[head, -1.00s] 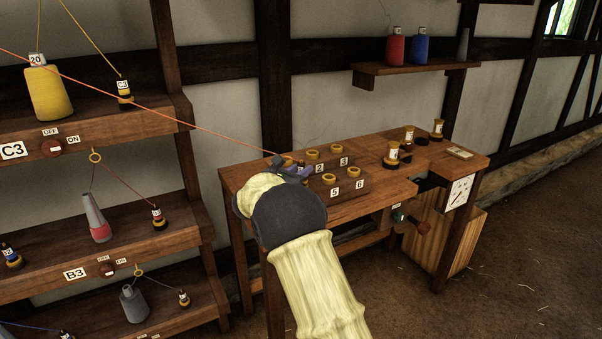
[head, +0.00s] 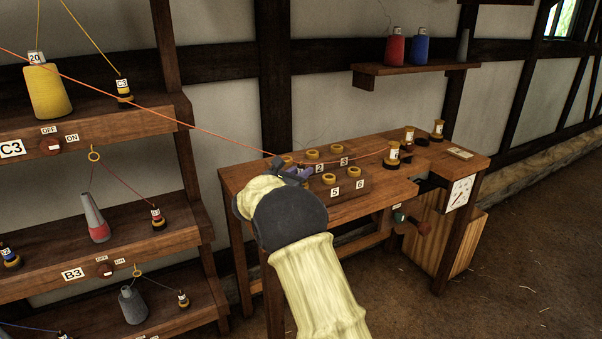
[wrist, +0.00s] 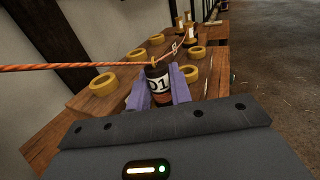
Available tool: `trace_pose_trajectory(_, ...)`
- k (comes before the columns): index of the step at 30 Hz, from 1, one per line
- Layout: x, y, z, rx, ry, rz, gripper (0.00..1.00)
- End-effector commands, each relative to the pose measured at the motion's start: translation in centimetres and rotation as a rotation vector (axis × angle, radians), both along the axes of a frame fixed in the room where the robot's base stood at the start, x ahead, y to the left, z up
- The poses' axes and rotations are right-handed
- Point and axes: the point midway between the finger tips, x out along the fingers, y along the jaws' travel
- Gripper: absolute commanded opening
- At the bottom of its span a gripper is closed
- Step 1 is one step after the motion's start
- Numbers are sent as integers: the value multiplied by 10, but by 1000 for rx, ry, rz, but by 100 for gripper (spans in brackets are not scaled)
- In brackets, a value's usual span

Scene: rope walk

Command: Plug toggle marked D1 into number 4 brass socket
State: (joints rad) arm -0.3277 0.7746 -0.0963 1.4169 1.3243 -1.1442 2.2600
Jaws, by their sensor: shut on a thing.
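My gripper (head: 297,172) is at the front left of the socket block on the bench. Its purple fingers (wrist: 158,95) are shut on a dark toggle marked D1 (wrist: 158,78), with a white label and a reddish band. An orange cord (wrist: 70,67) comes in from the left to the toggle's top. Brass rings show around the toggle, including those by labels 5 (head: 329,178) and 6 (head: 354,172). The number 4 socket is hidden behind my gripper, where the toggle stands. The toggle's lower end is hidden, so I cannot tell how deep it sits.
Bobbins (head: 392,153) stand on the right part of the bench (head: 390,190), and an orange strand reaches one of them. A shelf rack (head: 110,128) with cones and other toggles stands at the left. A wall shelf (head: 415,69) holds more cones.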

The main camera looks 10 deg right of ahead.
Motion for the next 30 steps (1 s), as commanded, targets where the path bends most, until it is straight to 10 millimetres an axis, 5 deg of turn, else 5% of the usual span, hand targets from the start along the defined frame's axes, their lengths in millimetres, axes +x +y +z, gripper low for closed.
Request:
trace_pose_trajectory(5, 0, 0, -3, -1, -1, 0, 0)
trace_pose_trajectory(6, 0, 0, -2, 0, -1, 0, 23)
trace_pose_trajectory(8, 0, 0, -2, -1, -1, 0, 30)
trace_pose_trajectory(18, -2, 1, -3, 1, -1, -1, 30)
trace_pose_trajectory(30, -19, 25, -5, 1, -1, 8, 30)
